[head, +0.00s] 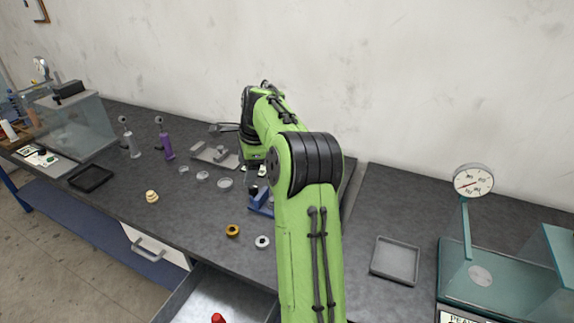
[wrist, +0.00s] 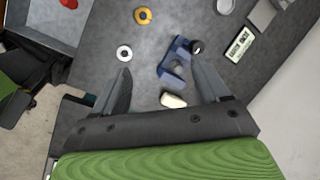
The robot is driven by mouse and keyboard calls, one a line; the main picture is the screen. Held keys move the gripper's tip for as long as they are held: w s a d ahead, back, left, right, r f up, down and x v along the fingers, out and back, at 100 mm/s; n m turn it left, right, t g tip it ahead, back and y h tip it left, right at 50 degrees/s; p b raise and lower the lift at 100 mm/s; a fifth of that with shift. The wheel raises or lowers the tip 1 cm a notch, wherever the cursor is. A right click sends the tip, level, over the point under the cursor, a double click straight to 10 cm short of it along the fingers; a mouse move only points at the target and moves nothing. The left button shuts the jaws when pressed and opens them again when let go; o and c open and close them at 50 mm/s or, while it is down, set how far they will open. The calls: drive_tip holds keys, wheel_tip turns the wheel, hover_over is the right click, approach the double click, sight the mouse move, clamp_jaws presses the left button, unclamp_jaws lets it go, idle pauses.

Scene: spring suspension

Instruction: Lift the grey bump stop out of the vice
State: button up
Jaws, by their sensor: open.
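The blue vice (wrist: 172,72) stands on the dark bench, with a round black knob (wrist: 197,46) beside it. It also shows in the head view (head: 261,207), partly hidden by my arm. My gripper (wrist: 160,66) is open above the bench, its fingers spread to either side of the vice in the wrist view. A small pale block (wrist: 173,100) shows between the fingers, near the vice's lower end. I cannot make out a grey bump stop for certain, nor tell whether this block is it. Nothing is seen held.
A white ring (head: 262,242) and a yellow ring (head: 232,230) lie left of the vice. A cream stepped piece (head: 152,197) and several small clear dishes stand farther left. A grey tray (head: 395,262) and a dial gauge (head: 473,181) are at right. A drawer is open in front.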

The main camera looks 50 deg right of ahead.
drive_tip(key=s+d+f+m+t+y, duration=0.1)
drive_tip(key=s+d+f+m, duration=0.1)
drive_tip(key=d+f+m, duration=0.35)
drive_tip(key=s+d+f+m, duration=0.1)
drive_tip(key=d+f+m, duration=0.15)
drive_tip(key=d, duration=0.55)
drive_tip(key=shift+m, duration=0.3)
drive_tip(key=x, duration=1.5)
drive_tip(key=shift+w+a+f, duration=0.1)
drive_tip(key=c, duration=1.1)
drive_tip(key=o, duration=0.3)
drive_tip(key=c, duration=0.3)
drive_tip(key=shift+w, duration=0.1)
drive_tip(key=shift+c, duration=0.2)
